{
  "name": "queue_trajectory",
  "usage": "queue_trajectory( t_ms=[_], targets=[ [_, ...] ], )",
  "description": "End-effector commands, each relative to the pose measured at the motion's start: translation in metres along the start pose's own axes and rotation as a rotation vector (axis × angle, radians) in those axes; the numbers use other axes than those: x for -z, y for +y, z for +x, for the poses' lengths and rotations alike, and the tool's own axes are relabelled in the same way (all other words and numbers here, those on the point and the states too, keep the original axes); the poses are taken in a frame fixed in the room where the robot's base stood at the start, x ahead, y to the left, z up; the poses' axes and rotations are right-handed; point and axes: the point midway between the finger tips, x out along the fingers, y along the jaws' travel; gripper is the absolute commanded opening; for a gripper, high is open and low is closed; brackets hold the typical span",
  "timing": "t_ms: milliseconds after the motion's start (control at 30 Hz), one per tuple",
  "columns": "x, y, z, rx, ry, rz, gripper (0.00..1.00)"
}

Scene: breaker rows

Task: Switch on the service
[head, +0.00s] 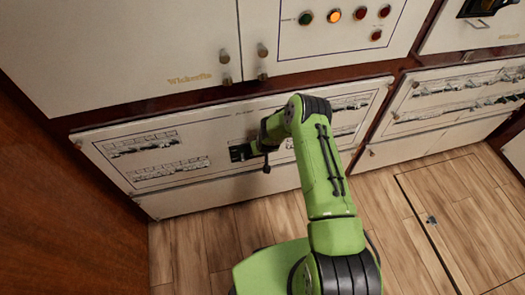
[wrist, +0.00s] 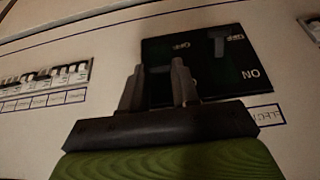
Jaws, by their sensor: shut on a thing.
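A black switch plate (wrist: 205,72) with upside-down OFF and ON lettering is set in the cream breaker panel. In the head view the dark plate (head: 237,153) is partly hidden by my gripper. My gripper (wrist: 159,78) is at the plate, its two grey fingers standing over its left part in the wrist view. The fingers are shut on a dark switch handle between them, which is barely visible against the plate. In the head view my gripper (head: 252,150) reaches the panel's middle. A small grey lever shape (wrist: 218,42) shows on the plate's upper right.
Breaker rows (head: 165,170) lie left of the plate; more (head: 350,103) lie to the right, partly behind my arm. Above are indicator lamps (head: 334,15), one lit amber, and cabinet knobs (head: 262,50). A brown wall (head: 60,210) stands at left. Wooden floor (head: 190,250) lies below.

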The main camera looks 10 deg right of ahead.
Motion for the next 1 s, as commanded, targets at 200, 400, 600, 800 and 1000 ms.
queue_trajectory(
  t_ms=[200,400,600,800,1000],
  targets=[
    [0.001,0.001,0.000,-0.002,0.001,0.000,0.00],
    [0.001,0.001,0.000,-0.001,0.001,0.000,0.47],
    [0.000,0.000,0.000,0.000,0.000,0.000,0.55],
    [0.001,0.000,-0.008,0.000,0.000,-0.001,0.55],
    [0.003,0.000,-0.058,-0.001,0.001,-0.004,0.55]
  ],
)
